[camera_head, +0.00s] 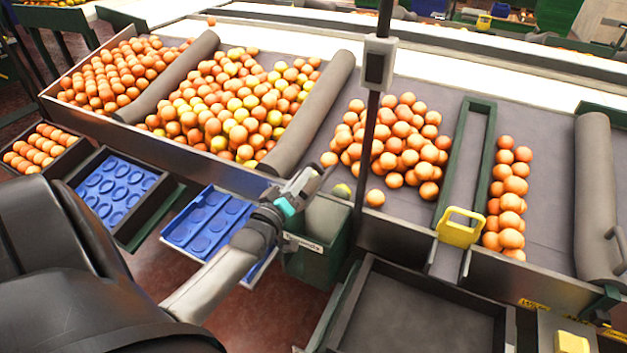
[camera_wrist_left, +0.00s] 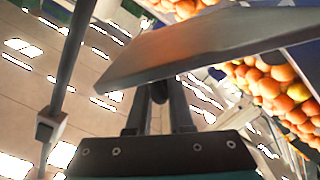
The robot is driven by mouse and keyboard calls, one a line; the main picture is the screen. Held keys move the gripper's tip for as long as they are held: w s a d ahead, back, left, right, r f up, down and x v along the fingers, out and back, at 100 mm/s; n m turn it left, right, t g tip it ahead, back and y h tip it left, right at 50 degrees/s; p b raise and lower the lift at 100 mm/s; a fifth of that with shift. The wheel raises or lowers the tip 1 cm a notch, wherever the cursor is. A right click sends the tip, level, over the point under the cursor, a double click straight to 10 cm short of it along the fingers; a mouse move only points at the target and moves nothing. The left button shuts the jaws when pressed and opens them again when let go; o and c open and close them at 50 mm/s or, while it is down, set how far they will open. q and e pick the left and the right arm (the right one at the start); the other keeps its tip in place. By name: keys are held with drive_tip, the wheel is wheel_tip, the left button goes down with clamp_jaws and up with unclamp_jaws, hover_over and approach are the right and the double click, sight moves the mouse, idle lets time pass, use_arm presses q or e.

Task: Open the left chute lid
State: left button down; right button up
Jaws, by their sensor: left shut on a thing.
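My left gripper (camera_head: 312,178) reaches in from the lower left to the front edge of the sorting table, above a dark green bin (camera_head: 318,262) with a white label. It is shut on a grey flat plate, which I take to be the left chute lid (camera_wrist_left: 205,45). In the left wrist view the plate lies tilted across the fingers. In the head view the gripper covers much of it, so its exact angle is unclear. My right gripper is in neither view.
Oranges (camera_head: 395,140) lie in groups on the grey table, split by padded rollers (camera_head: 310,110). A yellow handle (camera_head: 460,228) is on the channel to the right. A thin post (camera_head: 371,150) stands just right of my gripper. Blue trays (camera_head: 208,218) lie at lower left.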

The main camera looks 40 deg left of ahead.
use_arm(q)
drive_tip(key=s+a+n, duration=0.1)
drive_tip(key=a+n, duration=0.3)
drive_tip(key=a, duration=0.2)
drive_tip(key=shift+s+a+r, duration=0.2)
drive_tip(key=shift+s, duration=0.15)
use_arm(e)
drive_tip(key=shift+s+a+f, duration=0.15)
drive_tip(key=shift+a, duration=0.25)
use_arm(q)
drive_tip(key=c, duration=0.8)
unclamp_jaws()
drive_tip(key=shift+c, duration=0.2)
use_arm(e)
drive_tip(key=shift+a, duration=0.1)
use_arm(q)
drive_tip(key=p+v, duration=0.1)
drive_tip(key=v, duration=1.4)
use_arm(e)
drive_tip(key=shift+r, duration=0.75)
